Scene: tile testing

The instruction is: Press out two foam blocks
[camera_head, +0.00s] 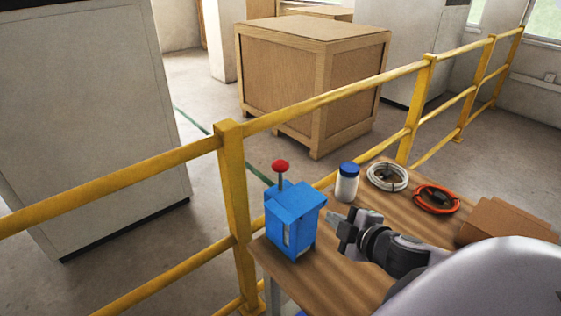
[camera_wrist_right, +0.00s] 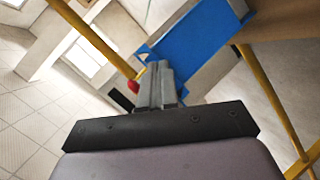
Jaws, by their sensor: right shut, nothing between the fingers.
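A blue press machine (camera_head: 294,222) with a red ball-topped lever (camera_head: 281,167) stands at the left end of the wooden table. My right gripper (camera_head: 331,217) is just to the right of the machine, shut and empty, with its fingertips pointing toward it. In the right wrist view the shut fingers (camera_wrist_right: 157,88) lie in front of the blue machine (camera_wrist_right: 203,42), and the red knob (camera_wrist_right: 133,87) shows just left of them. No foam blocks can be made out. My left gripper is not in view.
On the wooden table (camera_head: 345,272) stand a white jar with a blue lid (camera_head: 347,184), a white cable coil (camera_head: 387,177), an orange cable coil (camera_head: 436,199) and a cardboard box (camera_head: 507,222). A yellow railing (camera_head: 232,185) runs behind the table. A large wooden crate (camera_head: 300,85) stands beyond.

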